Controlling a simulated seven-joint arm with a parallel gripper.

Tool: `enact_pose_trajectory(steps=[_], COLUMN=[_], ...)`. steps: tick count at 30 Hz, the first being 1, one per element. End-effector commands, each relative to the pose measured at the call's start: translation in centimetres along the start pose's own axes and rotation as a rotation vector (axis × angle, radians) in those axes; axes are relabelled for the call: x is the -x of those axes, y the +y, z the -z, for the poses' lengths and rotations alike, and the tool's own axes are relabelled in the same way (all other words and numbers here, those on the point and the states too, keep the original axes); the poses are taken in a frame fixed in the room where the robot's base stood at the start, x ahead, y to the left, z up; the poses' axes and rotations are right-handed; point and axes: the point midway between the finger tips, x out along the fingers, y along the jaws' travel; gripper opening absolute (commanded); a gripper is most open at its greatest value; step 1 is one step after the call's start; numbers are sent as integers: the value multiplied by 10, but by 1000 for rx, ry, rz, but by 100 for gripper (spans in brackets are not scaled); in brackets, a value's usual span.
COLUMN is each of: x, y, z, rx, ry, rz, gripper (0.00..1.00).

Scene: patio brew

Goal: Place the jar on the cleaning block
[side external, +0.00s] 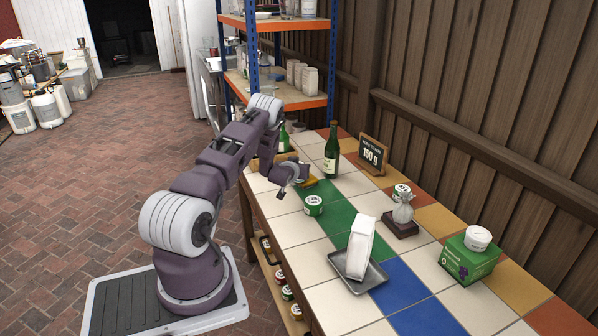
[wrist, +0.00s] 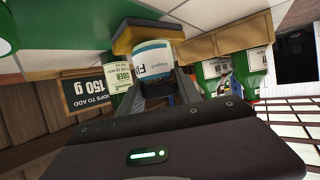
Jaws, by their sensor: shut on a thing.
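My gripper (wrist: 160,88) is shut on a jar (wrist: 153,63), a white one with a blue-lettered label. In the side external view my gripper (side external: 296,174) is over the far left part of the tiled table, and the jar cannot be made out there. The cleaning block (wrist: 128,38), yellow with a darker layer, is right by the jar's end in the upside-down wrist view. The block's yellow edge (side external: 310,182) shows beneath my gripper in the side external view. I cannot tell whether jar and block touch.
A green bottle (side external: 332,155) and a "150 g" sign (side external: 373,155) stand close behind. A wooden crate (wrist: 222,38) with green bottles (wrist: 257,62) is beside the block. A green-white jar (side external: 314,205) stands in front. A tray (side external: 375,278) holds a white bag (side external: 360,246).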

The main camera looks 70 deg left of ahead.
Motion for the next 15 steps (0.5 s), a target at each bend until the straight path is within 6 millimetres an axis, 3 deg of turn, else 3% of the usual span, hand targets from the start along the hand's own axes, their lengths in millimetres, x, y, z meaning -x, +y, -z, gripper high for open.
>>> enact_pose_trajectory(steps=[3,9,15], x=[11,29,5], y=[0,0,6], z=[32,74,102], rx=[1,1,0], ry=[10,8,7], rz=[-1,-1,-1], gripper=[0,0,0])
